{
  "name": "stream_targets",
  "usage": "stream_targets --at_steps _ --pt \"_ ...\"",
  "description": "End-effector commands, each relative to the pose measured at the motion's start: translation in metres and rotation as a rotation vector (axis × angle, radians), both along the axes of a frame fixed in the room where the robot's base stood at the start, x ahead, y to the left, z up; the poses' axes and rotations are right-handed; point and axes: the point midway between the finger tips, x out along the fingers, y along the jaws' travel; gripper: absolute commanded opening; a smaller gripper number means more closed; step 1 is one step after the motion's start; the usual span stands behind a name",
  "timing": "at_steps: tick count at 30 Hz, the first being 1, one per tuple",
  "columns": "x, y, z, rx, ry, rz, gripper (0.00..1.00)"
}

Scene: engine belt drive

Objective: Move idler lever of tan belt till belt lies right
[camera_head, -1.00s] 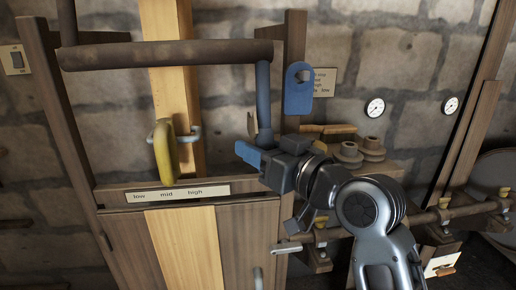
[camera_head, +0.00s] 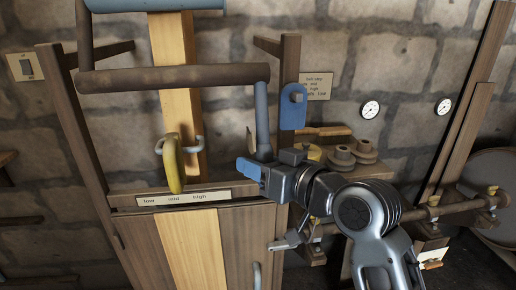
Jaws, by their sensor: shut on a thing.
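The tan belt (camera_head: 174,100) runs upright behind a brown roller bar (camera_head: 180,76), and a tan strip continues down the cabinet front. A blue lever (camera_head: 262,115) hangs from the right end of the bar, nearly upright. My gripper (camera_head: 257,168) is shut at the lever's lower end, where a blue piece shows at its tip. The jaws hide the exact contact. A yellow handle (camera_head: 172,165) with a grey fork stands in front of the belt, above a plate (camera_head: 184,198) marked low, mid, high.
Stepped pulleys (camera_head: 350,158) sit on a shelf behind my arm. A horizontal shaft (camera_head: 440,210) runs at right. Two gauges (camera_head: 370,110) are on the stone wall.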

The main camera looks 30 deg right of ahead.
Motion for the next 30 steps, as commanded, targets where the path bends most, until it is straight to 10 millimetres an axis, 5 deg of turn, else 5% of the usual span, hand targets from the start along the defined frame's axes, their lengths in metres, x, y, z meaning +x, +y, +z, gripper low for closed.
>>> stream_targets --at_steps 15,16,22,30 --pt "-0.0028 0.0005 0.0024 0.012 0.034 -0.002 0.0" --pt "-0.0028 0.0005 0.0024 0.012 0.034 -0.002 0.41" --pt "-0.0029 0.0006 0.0022 0.012 0.034 -0.002 0.59" --pt "-0.0047 0.0001 0.0021 0.012 0.035 -0.002 0.59"
